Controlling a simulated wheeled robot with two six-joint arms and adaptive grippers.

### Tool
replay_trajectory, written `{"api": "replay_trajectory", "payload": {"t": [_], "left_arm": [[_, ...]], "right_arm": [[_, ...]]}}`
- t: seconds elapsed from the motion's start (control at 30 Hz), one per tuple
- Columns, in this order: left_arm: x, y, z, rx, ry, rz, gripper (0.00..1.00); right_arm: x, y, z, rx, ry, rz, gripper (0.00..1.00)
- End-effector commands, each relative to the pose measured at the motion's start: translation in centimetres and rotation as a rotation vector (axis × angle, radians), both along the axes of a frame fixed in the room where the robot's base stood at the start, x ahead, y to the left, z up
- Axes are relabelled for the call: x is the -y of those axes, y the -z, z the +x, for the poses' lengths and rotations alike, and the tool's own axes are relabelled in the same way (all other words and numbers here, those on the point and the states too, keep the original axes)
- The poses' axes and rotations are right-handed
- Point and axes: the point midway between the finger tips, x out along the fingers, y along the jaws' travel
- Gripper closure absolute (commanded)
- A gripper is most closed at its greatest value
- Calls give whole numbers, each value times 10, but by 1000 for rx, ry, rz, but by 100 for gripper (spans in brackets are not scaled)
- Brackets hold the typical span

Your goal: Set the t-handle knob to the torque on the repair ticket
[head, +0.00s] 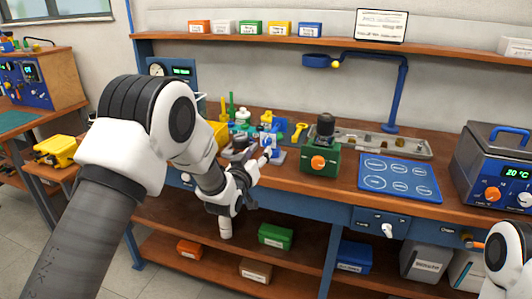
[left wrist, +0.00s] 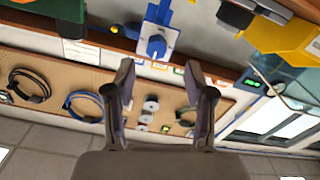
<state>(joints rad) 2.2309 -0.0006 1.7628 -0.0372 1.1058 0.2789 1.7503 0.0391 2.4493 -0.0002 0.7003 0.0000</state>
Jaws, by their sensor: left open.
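A blue knob with a raised grip (left wrist: 156,46) sits on a white plate on a blue mount in the left wrist view. It looks like the t-handle knob. In the head view a blue and white fixture (head: 267,142) stands among bench items, partly hidden by my gripper. My left gripper (left wrist: 161,68) is open and empty, its fingers pointing toward the knob, with a gap between. In the head view my left gripper (head: 257,156) is at the bench's front edge. A white framed sheet (head: 381,25) on the shelf may be the ticket; its text is unreadable.
A green box with an orange knob (head: 318,162) stands right of my gripper. A blue mat (head: 400,180) and a heated bath reading 20 °C (head: 495,170) are farther right. Several bottles and tools crowd behind the gripper. A blue arm stand (head: 400,90) rises at the back.

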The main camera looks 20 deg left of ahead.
Motion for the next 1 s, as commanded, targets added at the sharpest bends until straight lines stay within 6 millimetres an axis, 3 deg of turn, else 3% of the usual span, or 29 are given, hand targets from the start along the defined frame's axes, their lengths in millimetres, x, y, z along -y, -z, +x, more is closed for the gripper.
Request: {"api": "replay_trajectory", "payload": {"t": [0.3, 0.6, 0.63, 0.77, 1.0], "left_arm": [[2, 0, 56, -2, 1, 0, 46], [3, 0, 62, -3, 1, 0, 46], [3, 0, 62, -3, 1, 0, 53], [3, 0, 62, -3, 1, 0, 99], [3, 1, 62, -4, 1, 3, 100]], "right_arm": [[0, -10, 0, -1, 1, 0, 60], [0, -10, 0, -1, 1, 0, 60], [0, -10, 0, -1, 1, 0, 60], [0, -10, 0, -1, 1, 0, 60], [0, -10, 0, -1, 1, 0, 60]]}}
